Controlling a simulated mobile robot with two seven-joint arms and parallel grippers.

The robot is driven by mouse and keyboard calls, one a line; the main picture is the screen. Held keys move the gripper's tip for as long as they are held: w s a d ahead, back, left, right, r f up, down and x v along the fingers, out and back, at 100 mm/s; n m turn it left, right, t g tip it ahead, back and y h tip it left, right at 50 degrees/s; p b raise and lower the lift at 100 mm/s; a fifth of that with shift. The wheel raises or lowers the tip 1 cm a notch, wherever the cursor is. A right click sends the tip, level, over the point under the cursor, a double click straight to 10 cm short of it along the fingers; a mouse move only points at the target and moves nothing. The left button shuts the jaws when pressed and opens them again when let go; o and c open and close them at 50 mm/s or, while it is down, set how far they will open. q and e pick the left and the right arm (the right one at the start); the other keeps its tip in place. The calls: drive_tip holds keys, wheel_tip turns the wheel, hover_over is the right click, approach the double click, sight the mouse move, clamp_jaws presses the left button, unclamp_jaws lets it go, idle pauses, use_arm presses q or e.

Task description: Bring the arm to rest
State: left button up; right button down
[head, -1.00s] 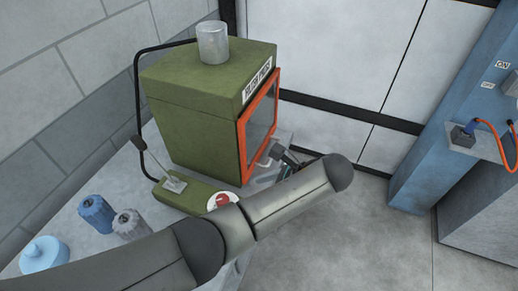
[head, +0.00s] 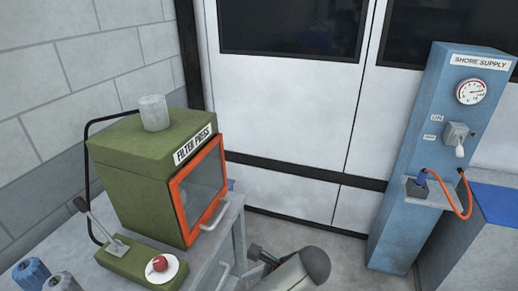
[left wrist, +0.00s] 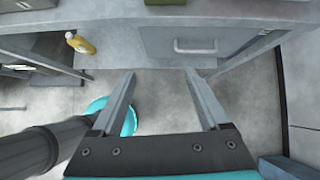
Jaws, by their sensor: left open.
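My left gripper (left wrist: 160,74) is open, with nothing between its two fingers in the left wrist view. It points toward the front edge of a grey bench (left wrist: 120,52) and is over the floor. In the head view my left arm (head: 300,272) shows only in part at the bottom edge, to the right of the bench. The gripper there is small and partly hidden. My right gripper is in neither view.
The green filter press (head: 140,165) with an orange-framed door (head: 205,190) stands on the bench. A lever box (head: 140,262) is beside it. The blue shore supply post (head: 425,150) stands at right. A yellow bottle (left wrist: 80,43) is under the bench.

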use_arm(q)
drive_tip(key=s+a+f+n+g+h+b, duration=0.1)
drive_tip(key=s+a+f+n+h+b, duration=0.2)
drive_tip(key=f, duration=0.8)
drive_tip(key=s+a+f+n+g+b, duration=0.1)
drive_tip(key=s+f+n+b, duration=0.15)
drive_tip(key=s+f, duration=0.55)
drive_tip(key=s+a+f+n+g+h+b, duration=0.15)
drive_tip(key=f+b, duration=0.25)
drive_tip(key=f, duration=0.9)
drive_tip(key=s+a+f+n+t+h+b, duration=0.1)
drive_tip(key=s+a+f+n+b, duration=0.3)
drive_tip(key=s+f, duration=0.5)
drive_tip(key=s+a+f+n+t+h+b, duration=0.1)
drive_tip(key=s+a+f+n+b, duration=0.4)
drive_tip(key=s+f, duration=0.5)
drive_tip(key=s+a+n+h, duration=0.1)
drive_tip(key=s+a+n, duration=0.1)
drive_tip(key=s, duration=0.1)
drive_tip(key=shift+s+a+f+n+b, duration=0.3)
drive_tip(key=shift+s, duration=0.1)
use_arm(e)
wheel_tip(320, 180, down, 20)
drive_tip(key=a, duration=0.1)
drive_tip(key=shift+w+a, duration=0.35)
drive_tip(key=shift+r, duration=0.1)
